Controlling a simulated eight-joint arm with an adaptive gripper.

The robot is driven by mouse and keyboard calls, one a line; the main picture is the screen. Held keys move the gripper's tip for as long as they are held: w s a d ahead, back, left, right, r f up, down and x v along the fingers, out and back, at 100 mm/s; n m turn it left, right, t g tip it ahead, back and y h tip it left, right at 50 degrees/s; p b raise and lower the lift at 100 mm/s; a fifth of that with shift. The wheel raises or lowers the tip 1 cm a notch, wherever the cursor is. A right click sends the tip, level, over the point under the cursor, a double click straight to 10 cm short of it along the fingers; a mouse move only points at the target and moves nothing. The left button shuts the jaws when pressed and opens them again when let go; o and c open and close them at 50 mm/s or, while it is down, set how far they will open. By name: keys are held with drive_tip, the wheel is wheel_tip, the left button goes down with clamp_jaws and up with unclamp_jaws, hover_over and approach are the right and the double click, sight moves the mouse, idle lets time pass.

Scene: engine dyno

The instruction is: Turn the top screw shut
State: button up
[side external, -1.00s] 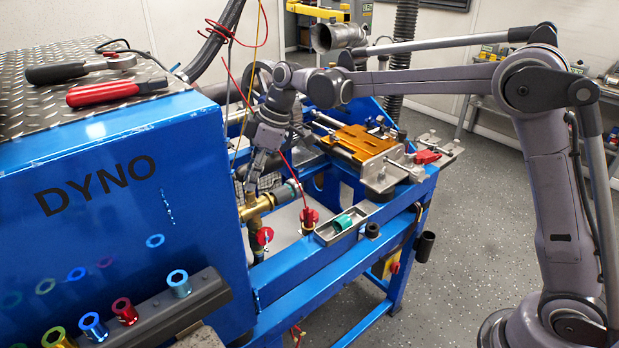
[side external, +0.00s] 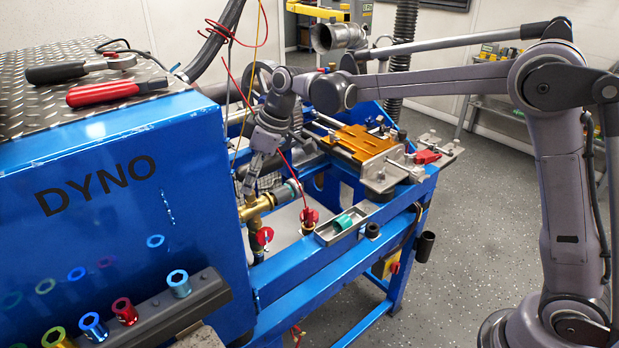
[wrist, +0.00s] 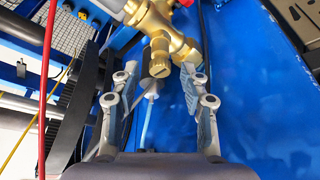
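A brass valve body (side external: 262,204) sits beside the blue DYNO cabinet in the side external view. In the wrist view the brass body (wrist: 160,25) is at the top centre. A slotted brass screw (wrist: 160,68) on it faces my camera and lies between the finger lines. A second brass end (wrist: 186,52) projects beside it, close to the right finger. My gripper (wrist: 152,82) is open, with its fingers spread on either side and nothing gripped. In the side view my gripper (side external: 248,185) points down just above the brass body; contact is unclear there.
A red-handled valve (side external: 309,217) and a metal tray (side external: 329,233) with a green piece stand to the right. The blue cabinet wall (side external: 120,180) is close on the left. A red cable (wrist: 44,90) and a yellow cable run near the gripper.

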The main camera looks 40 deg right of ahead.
drive_tip(key=shift+r, duration=0.1)
drive_tip(key=v, duration=1.2)
drive_tip(key=s+d+f+m+t+h, duration=0.1)
drive_tip(key=s+d+f+m, duration=0.3)
drive_tip(key=s, duration=0.7)
drive_tip(key=s+d+f+m+t+h, duration=0.2)
drive_tip(key=s+d+f+m, duration=0.2)
drive_tip(key=s+d+f, duration=0.4)
drive_tip(key=s, duration=0.4)
drive_tip(key=shift+s+f+m+t, duration=0.15)
drive_tip(key=shift+s+m+t, duration=0.1)
drive_tip(key=shift+m+t, duration=0.15)
